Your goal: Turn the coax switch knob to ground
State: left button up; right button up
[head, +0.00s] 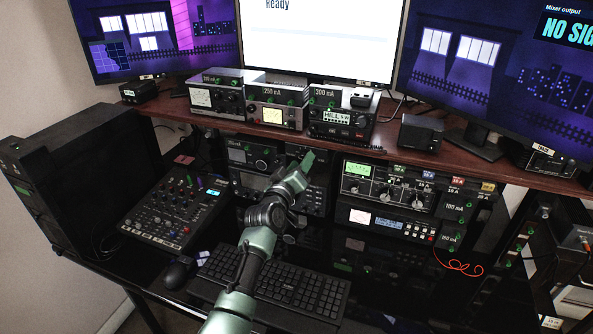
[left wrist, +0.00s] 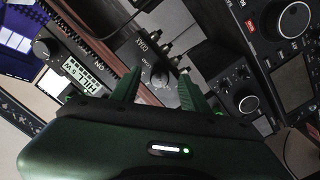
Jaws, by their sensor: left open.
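My left gripper (head: 303,168) reaches in over the desk from the bottom of the head view, in front of the radio stack under the shelf. In the left wrist view its two green fingers (left wrist: 160,88) are open, with a gap between them. A dark box with a COAX label (left wrist: 148,42) shows beyond the fingers. Its round knob (left wrist: 159,79) appears between the fingertips; I cannot tell whether they touch it. The knob's pointer direction is too small to read. In the head view my gripper seems to cover this box. My right gripper is not in view.
A tuner with a meter and knobs (head: 387,188) stands right of my gripper. Radios (head: 255,155) stand behind it. The shelf (head: 400,135) overhangs closely. A mixer (head: 175,207) and keyboard (head: 275,283) occupy the desk. A red cable (head: 460,267) hangs at right.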

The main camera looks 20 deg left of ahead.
pick_arm(q)
jog(key=s, duration=0.6)
jog(key=shift+s+a+b, duration=0.15)
jog(key=shift+s+b, duration=0.15)
jog(key=shift+s, duration=0.1)
